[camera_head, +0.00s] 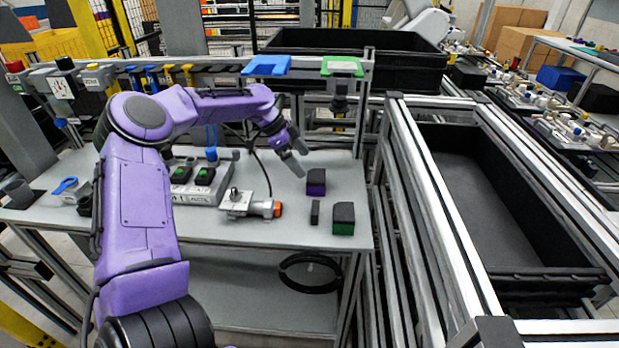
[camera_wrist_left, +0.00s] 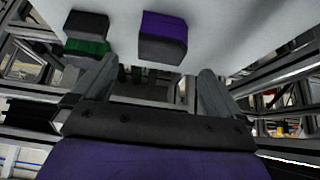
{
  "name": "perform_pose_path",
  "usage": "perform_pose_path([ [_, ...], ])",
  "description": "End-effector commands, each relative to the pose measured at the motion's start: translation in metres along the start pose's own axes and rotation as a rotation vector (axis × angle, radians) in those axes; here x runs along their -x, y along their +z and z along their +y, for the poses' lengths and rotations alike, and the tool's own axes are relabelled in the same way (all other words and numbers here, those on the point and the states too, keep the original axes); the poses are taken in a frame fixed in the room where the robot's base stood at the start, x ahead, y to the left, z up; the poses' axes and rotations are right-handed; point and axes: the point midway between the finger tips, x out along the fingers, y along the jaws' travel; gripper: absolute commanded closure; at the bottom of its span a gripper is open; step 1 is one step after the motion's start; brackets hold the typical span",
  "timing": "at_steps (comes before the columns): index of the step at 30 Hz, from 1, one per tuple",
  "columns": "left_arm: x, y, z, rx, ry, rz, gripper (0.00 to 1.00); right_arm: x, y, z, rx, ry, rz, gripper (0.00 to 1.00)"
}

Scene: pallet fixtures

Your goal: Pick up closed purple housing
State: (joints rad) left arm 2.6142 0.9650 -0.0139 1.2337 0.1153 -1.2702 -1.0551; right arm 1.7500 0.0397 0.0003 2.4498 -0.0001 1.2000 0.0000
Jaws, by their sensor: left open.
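The purple housing (camera_head: 316,182) is a small block, black above and purple below, standing on the grey table. In the left wrist view the purple housing (camera_wrist_left: 163,35) shows a purple face and a dark face, lying between the lines of the two fingers. My left gripper (camera_head: 298,158) is open and empty, above the table just left of the purple housing and apart from it. In the left wrist view the left gripper (camera_wrist_left: 158,68) has its fingers spread wide. My right gripper is in neither view.
A black-and-green housing (camera_head: 343,218) and a small dark piece (camera_head: 315,212) stand nearby. A fixture with an orange-tipped part (camera_head: 265,208) lies to the left. A metal frame (camera_head: 400,160) borders the table's right side, beside a large black bin (camera_head: 490,205).

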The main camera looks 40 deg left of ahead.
Motion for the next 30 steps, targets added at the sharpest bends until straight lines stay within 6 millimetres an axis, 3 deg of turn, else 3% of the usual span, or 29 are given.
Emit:
perform_pose_path([
  [6,-0.038,-0.001,0.0,-0.009,0.006,0.0,0.0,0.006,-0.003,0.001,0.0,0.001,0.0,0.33],
  [11,-0.054,-0.001,-0.001,-0.008,0.005,-0.002,0.0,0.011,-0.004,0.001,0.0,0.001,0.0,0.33],
  [18,-0.091,-0.001,-0.005,-0.006,0.004,-0.004,0.0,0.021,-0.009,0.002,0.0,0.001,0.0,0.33],
  [26,-0.1,-0.002,-0.006,-0.008,0.001,-0.001,0.0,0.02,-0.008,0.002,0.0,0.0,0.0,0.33],
  [27,-0.099,-0.002,-0.006,-0.008,0.001,-0.001,0.03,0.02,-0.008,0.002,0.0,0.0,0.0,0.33],
  [30,-0.099,-0.001,-0.006,-0.008,0.001,-0.001,0.36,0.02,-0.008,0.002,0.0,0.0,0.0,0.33],
])
